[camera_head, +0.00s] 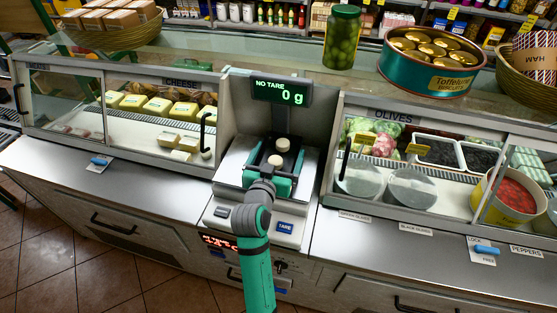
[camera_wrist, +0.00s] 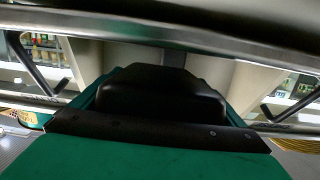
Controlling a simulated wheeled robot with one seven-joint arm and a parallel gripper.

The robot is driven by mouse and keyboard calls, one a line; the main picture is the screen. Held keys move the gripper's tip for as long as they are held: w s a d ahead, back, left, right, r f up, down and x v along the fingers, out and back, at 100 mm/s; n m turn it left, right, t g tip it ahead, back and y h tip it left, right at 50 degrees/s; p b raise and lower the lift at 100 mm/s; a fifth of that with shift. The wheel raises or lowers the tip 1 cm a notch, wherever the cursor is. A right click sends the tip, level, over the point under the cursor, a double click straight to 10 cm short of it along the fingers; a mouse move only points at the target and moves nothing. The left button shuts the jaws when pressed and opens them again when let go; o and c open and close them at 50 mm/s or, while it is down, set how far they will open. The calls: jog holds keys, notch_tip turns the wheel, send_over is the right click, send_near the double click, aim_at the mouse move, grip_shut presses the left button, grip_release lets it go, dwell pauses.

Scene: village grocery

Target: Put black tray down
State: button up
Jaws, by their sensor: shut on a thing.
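In the head view my gripper (camera_head: 272,180) is over the weighing scale (camera_head: 232,178) in the middle of the counter. It is shut on the black tray (camera_head: 295,153), which is partly hidden behind my wrist. I cannot tell whether the tray touches the scale. Two pale round shapes show over the dark tray area; I cannot tell what they are. The scale display (camera_head: 281,92) reads "NO TARE" and 0 g. In the wrist view the teal hand and dark parts fill the lower middle, and the fingertips are hidden.
The glass cheese case (camera_head: 160,105) stands left and the olives case (camera_head: 420,165) right, hemming in the scale. The steel counter front at left (camera_head: 60,165) is mostly clear.

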jog(key=shift+f, duration=1.4)
jog(key=shift+f, duration=0.1)
jog(key=o, duration=0.8)
jog(key=shift+c, duration=0.2)
jog(key=shift+s+a, duration=0.1)
jog(key=shift+s, duration=0.05)
jog(key=v, duration=1.2)
